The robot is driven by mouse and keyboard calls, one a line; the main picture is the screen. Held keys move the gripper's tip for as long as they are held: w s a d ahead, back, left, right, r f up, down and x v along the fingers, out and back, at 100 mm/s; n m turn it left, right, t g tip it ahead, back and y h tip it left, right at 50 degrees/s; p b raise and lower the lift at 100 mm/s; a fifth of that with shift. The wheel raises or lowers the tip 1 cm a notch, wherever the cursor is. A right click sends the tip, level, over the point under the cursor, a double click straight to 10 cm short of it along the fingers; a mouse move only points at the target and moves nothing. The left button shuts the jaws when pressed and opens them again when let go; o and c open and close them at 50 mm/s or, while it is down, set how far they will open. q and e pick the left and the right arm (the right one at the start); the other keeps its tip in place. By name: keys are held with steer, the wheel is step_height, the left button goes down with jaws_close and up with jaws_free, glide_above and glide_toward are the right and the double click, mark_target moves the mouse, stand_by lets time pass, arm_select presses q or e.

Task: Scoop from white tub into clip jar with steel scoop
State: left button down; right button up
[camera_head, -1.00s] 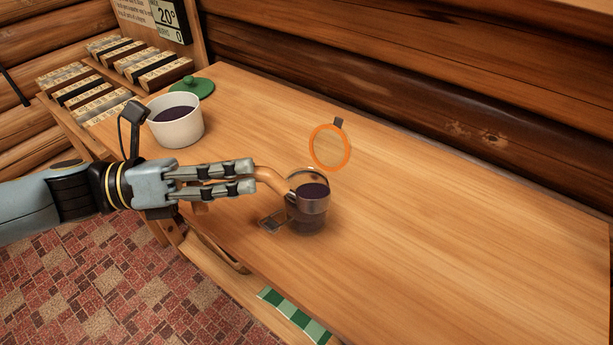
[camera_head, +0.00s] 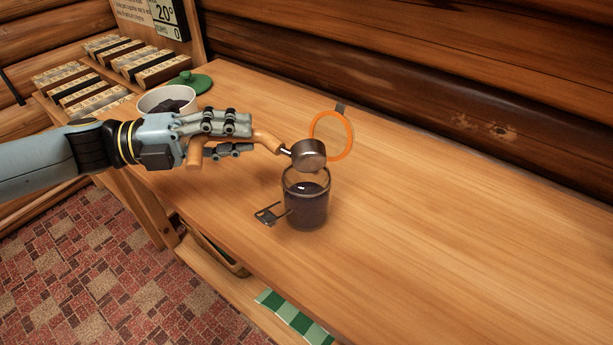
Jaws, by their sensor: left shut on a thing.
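My left gripper (camera_head: 238,138) is shut on the wooden handle of the steel scoop (camera_head: 308,154). The scoop's bowl is tilted over the mouth of the clip jar (camera_head: 307,203); whether anything is left in it I cannot tell. The clear jar stands upright on the table with dark contents inside. Its orange-rimmed lid (camera_head: 332,136) is swung open behind it, and its metal clip (camera_head: 270,213) sticks out at the front left. The white tub (camera_head: 166,97), with dark contents, stands at the back left, partly hidden by my gripper. My right gripper is not in view.
A green lid (camera_head: 190,82) lies behind the tub. Several labelled wooden blocks (camera_head: 100,70) sit in a rack at the far left. A log wall runs along the table's back. The right of the wooden table (camera_head: 450,230) is clear.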

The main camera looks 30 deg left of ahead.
arm_select(q)
steer(key=shift+w+a+f+n+h+b, duration=0.15)
steer(key=shift+f+n, duration=0.45)
steer(key=shift+n, duration=1.15)
steer(key=shift+w+a+f+n+h+b, duration=0.15)
steer(key=shift+f+n, duration=0.5)
steer(key=shift+n, duration=1.15)
steer(key=shift+w+a+f+n+b, duration=0.15)
steer(key=shift+f+n, duration=0.45)
steer(key=shift+n, duration=1.15)
steer(key=shift+d, duration=0.1)
